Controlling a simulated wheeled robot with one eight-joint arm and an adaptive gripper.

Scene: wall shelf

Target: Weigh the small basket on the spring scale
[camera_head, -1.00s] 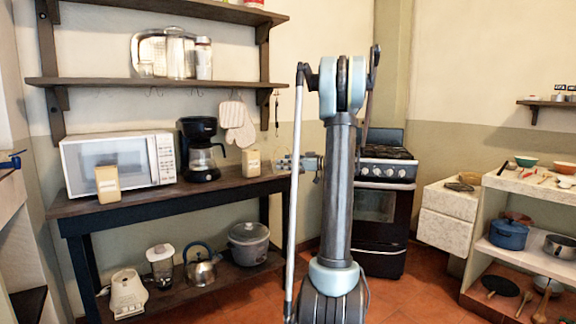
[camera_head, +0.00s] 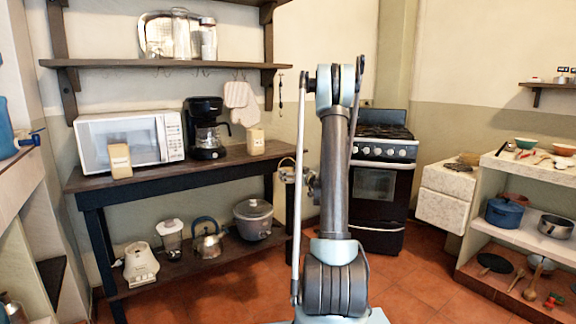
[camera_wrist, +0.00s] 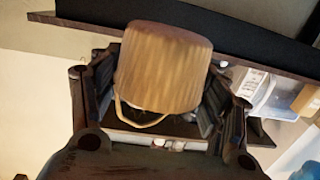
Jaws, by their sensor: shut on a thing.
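A small tan, ribbed basket (camera_wrist: 165,65) fills the middle of the wrist view, with a thin loop handle hanging on its lower side in the picture. My gripper (camera_wrist: 158,118) is shut on it, its dark fingers to the left and right of the basket; the exact contact is partly hidden. In the head view my arm stands upright at the centre and hides most of the gripper. A thin dark item (camera_head: 281,92) hangs under the right end of the wall shelf; it may be the spring scale, but it is too small to tell.
A dark bench (camera_head: 180,183) carries a microwave (camera_head: 122,140), coffee maker (camera_head: 205,128) and two tan canisters. Its lower shelf holds a blender, kettle and pot. The wall shelf (camera_head: 165,63) runs above. A stove (camera_head: 378,180) stands behind my arm. Red floor is open around me.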

